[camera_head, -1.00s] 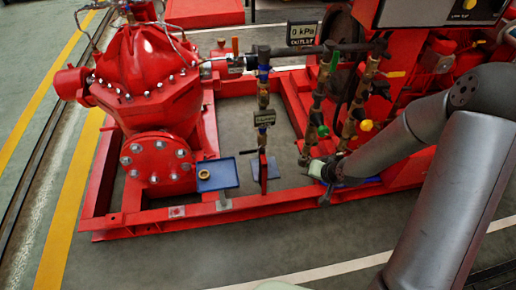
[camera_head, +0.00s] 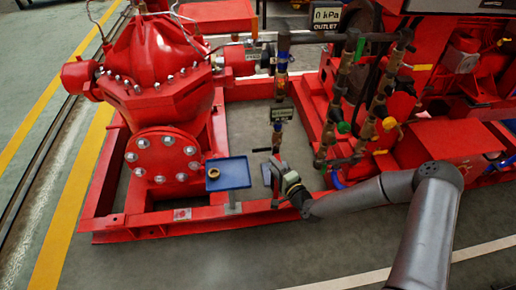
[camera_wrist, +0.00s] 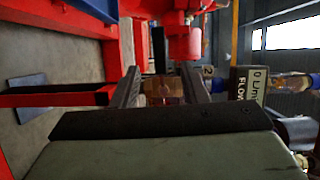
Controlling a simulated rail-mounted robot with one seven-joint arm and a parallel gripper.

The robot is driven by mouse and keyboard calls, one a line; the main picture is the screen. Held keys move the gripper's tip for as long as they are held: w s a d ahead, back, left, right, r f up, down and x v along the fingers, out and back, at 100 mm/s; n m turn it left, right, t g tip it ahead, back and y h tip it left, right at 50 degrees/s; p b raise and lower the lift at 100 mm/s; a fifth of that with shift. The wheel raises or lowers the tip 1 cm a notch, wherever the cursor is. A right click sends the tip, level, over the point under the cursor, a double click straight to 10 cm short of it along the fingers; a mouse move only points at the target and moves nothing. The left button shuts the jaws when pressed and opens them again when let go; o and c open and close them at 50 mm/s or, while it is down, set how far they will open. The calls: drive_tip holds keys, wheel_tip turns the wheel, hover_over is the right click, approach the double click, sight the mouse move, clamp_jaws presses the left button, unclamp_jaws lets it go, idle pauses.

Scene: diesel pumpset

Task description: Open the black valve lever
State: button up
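The black valve lever (camera_head: 262,150) shows in the head view as a short dark bar sticking out left of the slim vertical pipe, below the flow display (camera_head: 282,114). In the wrist view a dark bar that looks like the lever (camera_wrist: 159,48) stands beyond the fingertips, by a brass valve body (camera_wrist: 165,90). My gripper (camera_head: 277,166) is low in front of that pipe. In the wrist view my gripper (camera_wrist: 158,76) is open, with the brass body seen between its two dark fingers. I cannot tell whether a finger touches the lever.
A blue tray (camera_head: 228,174) with a brass ring (camera_head: 214,173) stands left of my gripper. The red frame rail (camera_head: 150,224) runs along the front. Other pipes with green (camera_head: 344,127) and yellow (camera_head: 389,124) handles stand to the right. The floor in front is clear.

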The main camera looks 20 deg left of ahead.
sight(261, 151)
drive_tip(key=b+x, duration=0.1)
drive_tip(key=x, duration=1)
drive_tip(key=shift+w+a, duration=0.15)
drive_tip(key=shift+a, duration=0.15)
drive_tip(key=shift+d, duration=0.1)
clamp_jaws()
